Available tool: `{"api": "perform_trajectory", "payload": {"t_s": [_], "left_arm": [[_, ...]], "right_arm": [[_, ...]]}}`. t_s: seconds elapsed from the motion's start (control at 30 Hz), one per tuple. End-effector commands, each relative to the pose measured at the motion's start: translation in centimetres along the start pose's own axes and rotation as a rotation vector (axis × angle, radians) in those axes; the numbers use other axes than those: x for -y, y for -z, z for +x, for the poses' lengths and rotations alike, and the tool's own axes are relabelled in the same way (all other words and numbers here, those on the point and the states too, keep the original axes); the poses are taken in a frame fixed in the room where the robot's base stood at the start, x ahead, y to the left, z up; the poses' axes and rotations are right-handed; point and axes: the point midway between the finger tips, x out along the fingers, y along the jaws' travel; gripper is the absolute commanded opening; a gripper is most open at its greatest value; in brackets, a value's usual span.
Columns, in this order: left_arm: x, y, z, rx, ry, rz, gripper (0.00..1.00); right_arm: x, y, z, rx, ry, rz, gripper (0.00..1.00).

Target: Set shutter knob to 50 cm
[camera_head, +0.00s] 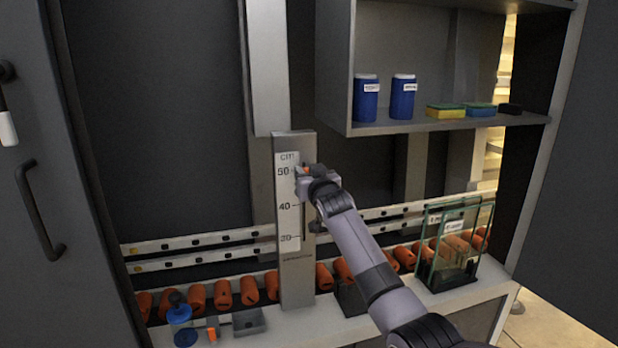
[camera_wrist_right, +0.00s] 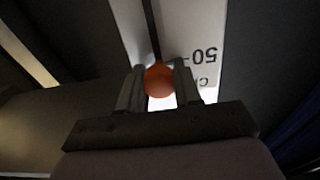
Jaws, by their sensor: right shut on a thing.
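The shutter scale (camera_head: 289,205) is a white strip marked 50, 40 and 30 on an upright metal post in the head view. The orange shutter knob (camera_head: 306,169) shows at my right gripper (camera_head: 312,176), close to the 50 mark. In the right wrist view the round orange knob (camera_wrist_right: 158,80) sits between the two fingers of my right gripper (camera_wrist_right: 160,88), which is shut on it. The 50 mark (camera_wrist_right: 204,54) appears upside down just right of the knob there. My left gripper is not in view.
A shelf (camera_head: 440,124) at upper right holds two blue containers (camera_head: 384,97) and sponges (camera_head: 461,111). A glass box (camera_head: 455,245) stands at lower right. Orange rollers (camera_head: 222,294) line the bottom.

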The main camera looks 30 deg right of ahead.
Motion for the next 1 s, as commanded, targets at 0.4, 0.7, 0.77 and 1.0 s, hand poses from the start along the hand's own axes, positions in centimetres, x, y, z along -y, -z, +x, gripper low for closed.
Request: {"api": "perform_trajectory", "payload": {"t_s": [0.4,0.7,0.77,1.0], "left_arm": [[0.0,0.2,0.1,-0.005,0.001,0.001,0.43],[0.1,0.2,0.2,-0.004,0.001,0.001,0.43],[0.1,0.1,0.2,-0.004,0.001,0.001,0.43],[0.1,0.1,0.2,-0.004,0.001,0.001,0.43]], "right_arm": [[-0.1,0.8,0.0,-0.016,-0.001,0.001,0.56],[-0.1,0.5,-0.2,-0.01,0.0,0.001,0.56],[0.0,0.5,-0.5,-0.011,0.0,0.001,0.56],[-0.1,0.4,-2.5,-0.011,0.0,0.0,0.56]]}}
